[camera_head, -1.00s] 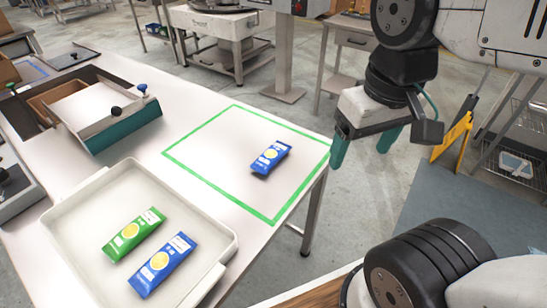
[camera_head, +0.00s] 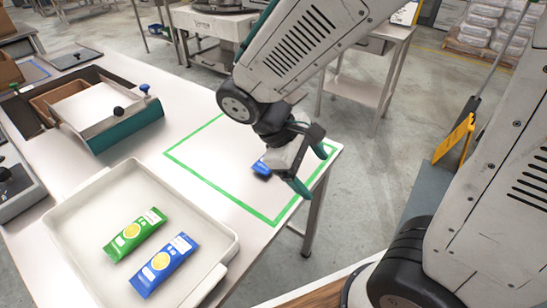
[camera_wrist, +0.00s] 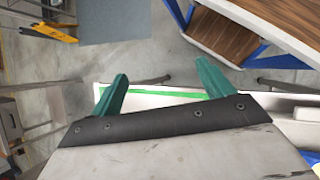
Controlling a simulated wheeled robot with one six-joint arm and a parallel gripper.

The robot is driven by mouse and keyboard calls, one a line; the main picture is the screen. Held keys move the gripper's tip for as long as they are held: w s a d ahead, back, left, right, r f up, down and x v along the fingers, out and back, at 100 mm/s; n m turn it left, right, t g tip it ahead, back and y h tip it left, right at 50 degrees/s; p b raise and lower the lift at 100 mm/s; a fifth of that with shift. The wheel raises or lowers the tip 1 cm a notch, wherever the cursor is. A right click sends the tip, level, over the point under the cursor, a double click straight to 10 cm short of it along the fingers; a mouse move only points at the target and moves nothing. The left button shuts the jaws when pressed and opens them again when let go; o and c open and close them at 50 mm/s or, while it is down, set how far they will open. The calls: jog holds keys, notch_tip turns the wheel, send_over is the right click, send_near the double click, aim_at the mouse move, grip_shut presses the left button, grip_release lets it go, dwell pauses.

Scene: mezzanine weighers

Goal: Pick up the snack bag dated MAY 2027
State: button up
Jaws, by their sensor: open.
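A blue snack bag (camera_head: 262,168) lies inside the green-taped square (camera_head: 222,195) on the table, partly hidden behind my gripper. A green snack bag (camera_head: 135,234) and another blue snack bag (camera_head: 164,264) lie side by side in the white tray (camera_head: 232,238). Dates on the bags are too small to read. My gripper (camera_head: 312,172) is open and empty, above the right part of the taped square, close to the single blue bag. In the wrist view my gripper (camera_wrist: 158,90) has its green fingers spread over the table edge and floor, with no bag between them.
A teal-sided box with a white panel (camera_head: 118,118) stands on the table (camera_head: 172,95) behind the tray. The table's right edge is close to my gripper. A metal side table (camera_head: 362,88) and a yellow sign (camera_head: 454,139) stand beyond on the floor.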

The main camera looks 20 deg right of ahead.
aim_at(263, 165)
jog(key=w+a+f+n+t+h, duration=0.2)
jog(key=w+f+n, duration=0.1)
jog(key=f+n, duration=0.1)
jog(key=w+a+f+n+t+h, duration=0.2)
jog(key=w+f+n, duration=0.2)
jog(key=w+a+f+n+t+h, duration=0.1)
jog(key=w+a+f+n+t, duration=0.1)
jog(key=w+f+n, duration=0.2)
jog(key=shift+a+f+h, duration=0.15)
jog(key=shift+f+h, duration=0.05)
jog(key=shift+h, duration=0.2)
jog(key=w+n+t, duration=0.1)
jog(key=w+a+n+t, duration=0.1)
jog(key=w, duration=0.1)
jog(key=w+a+f+n+t, duration=0.1)
jog(key=w+n+t, duration=0.1)
jog(key=shift+a+y, duration=0.25)
jog(key=shift+y, duration=0.05)
jog(key=shift+w+n, duration=0.3)
jog(key=shift+w, duration=0.05)
jog(key=x, duration=0.7)
jog(key=shift+d+f, duration=0.2)
jog(key=shift+f, duration=0.05)
jog(key=c, duration=1.1)
